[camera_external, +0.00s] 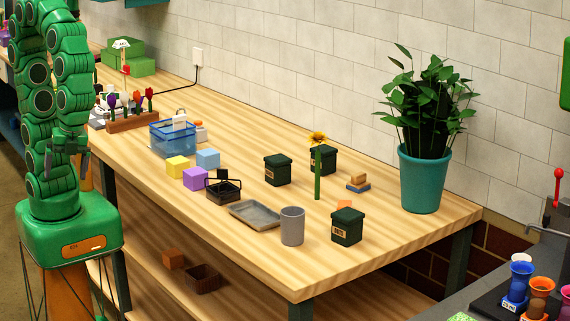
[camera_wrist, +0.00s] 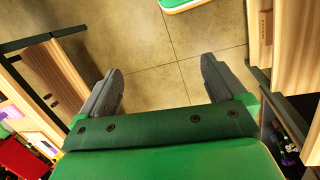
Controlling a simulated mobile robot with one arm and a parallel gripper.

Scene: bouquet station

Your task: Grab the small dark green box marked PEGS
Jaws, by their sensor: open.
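Three small dark green lidded boxes stand on the wooden table: one in the middle (camera_external: 277,171), one farther back (camera_external: 322,160) behind a sunflower, and one near the front edge (camera_external: 347,227). Each seems to carry a small tan label, but the lettering is too small to read, so I cannot tell which is marked PEGS. My gripper (camera_wrist: 160,88) is open and empty in the wrist view, with bare floor between its fingers. In the external view my arm is folded up at the left, away from the boxes. No green box shows in the wrist view.
A sunflower (camera_external: 317,175) stands upright just in front of the back box. A grey cup (camera_external: 292,226) and grey tray (camera_external: 255,214) are left of the front box. A dark basket (camera_external: 223,190), blue bin (camera_external: 172,139) and potted plant (camera_external: 423,182) also stand on the table (camera_external: 400,250).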

